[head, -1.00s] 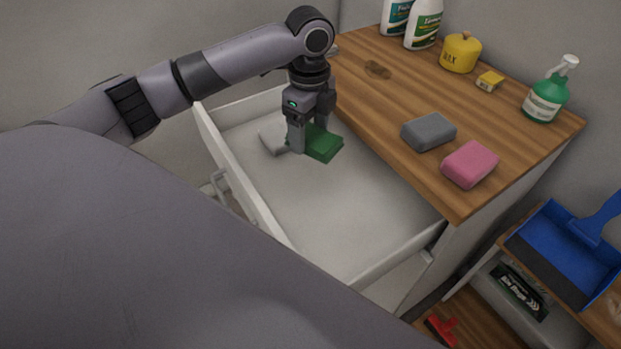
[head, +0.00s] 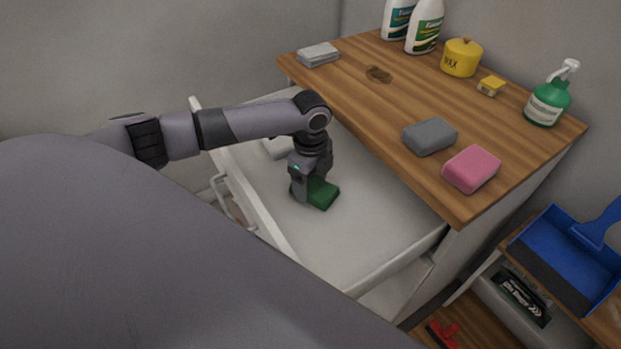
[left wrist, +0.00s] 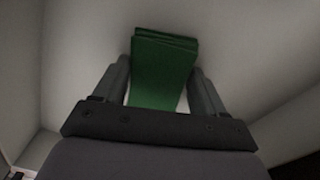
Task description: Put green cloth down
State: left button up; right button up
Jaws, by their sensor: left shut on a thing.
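The green cloth (head: 321,194) is a folded dark green stack inside the open white drawer (head: 375,232). My left gripper (head: 312,190) is shut on it, low in the drawer. In the left wrist view the cloth (left wrist: 162,68) sits between the two fingers of the gripper (left wrist: 165,85). The cloth is at or very near the drawer floor; I cannot tell whether it touches. My right gripper is not in view.
A pale folded cloth (head: 277,148) lies farther back in the drawer. The wooden counter (head: 380,112) beside it holds a grey folded cloth (head: 318,54), grey sponge (head: 430,136), pink sponge (head: 471,169) and bottles. The drawer's front-right floor is clear.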

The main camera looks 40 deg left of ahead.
aim_at(312, 182)
pick_arm(q)
jog(key=shift+f, duration=0.1)
jog(key=o, duration=1.2)
jog(key=shift+f+b, duration=0.1)
jog(key=shift+b, duration=0.2)
jog(key=r, duration=0.7)
jog(key=shift+w+r, duration=0.1)
jog(key=shift+w, duration=0.2)
